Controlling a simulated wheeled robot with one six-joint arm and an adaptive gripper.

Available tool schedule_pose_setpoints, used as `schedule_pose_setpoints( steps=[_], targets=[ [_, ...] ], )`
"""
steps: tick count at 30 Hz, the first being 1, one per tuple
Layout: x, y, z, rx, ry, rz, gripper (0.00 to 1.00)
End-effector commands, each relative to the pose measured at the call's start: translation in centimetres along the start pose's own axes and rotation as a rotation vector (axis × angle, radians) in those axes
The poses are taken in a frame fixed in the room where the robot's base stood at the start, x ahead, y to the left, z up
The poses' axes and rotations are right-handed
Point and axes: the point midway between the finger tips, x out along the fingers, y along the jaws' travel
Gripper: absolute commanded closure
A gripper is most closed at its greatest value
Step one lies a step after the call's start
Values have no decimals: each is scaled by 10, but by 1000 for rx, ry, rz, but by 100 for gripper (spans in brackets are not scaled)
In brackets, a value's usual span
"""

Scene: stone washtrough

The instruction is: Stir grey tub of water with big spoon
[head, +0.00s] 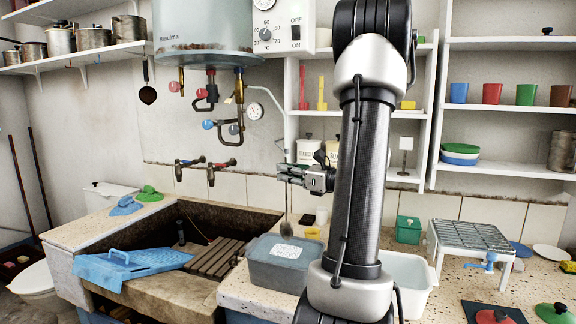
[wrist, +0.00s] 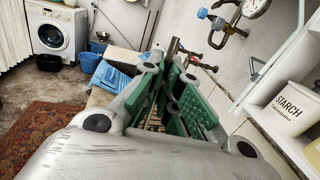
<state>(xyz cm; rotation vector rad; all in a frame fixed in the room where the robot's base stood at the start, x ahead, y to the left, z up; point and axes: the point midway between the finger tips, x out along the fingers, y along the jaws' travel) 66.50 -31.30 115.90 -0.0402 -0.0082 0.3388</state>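My gripper (head: 292,172) is up in front of the tiled wall, in the middle of the head view. Its green-padded fingers (wrist: 176,100) are closed around a thin handle, part of which shows between them in the wrist view. The big spoon (head: 286,228) hangs from it roughly upright, its dark bowl down. The bowl appears just above the back rim of the grey tub (head: 262,275); whether it is over the tub or behind it is hard to tell. The tub stands on the speckled counter right of the sink, with a white label showing. The water surface is hard to make out.
A green box (head: 408,231) and a wire-topped rack (head: 470,236) are farther right. Brass taps (head: 208,168) are on the wall.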

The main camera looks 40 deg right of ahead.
Motion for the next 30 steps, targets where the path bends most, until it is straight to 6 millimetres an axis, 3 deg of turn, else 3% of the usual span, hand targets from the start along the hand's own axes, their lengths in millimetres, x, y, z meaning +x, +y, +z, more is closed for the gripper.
schedule_pose_setpoints(
  steps=[30],
  targets=[
    [0,4,-108,1,0,0,100]
  ],
)
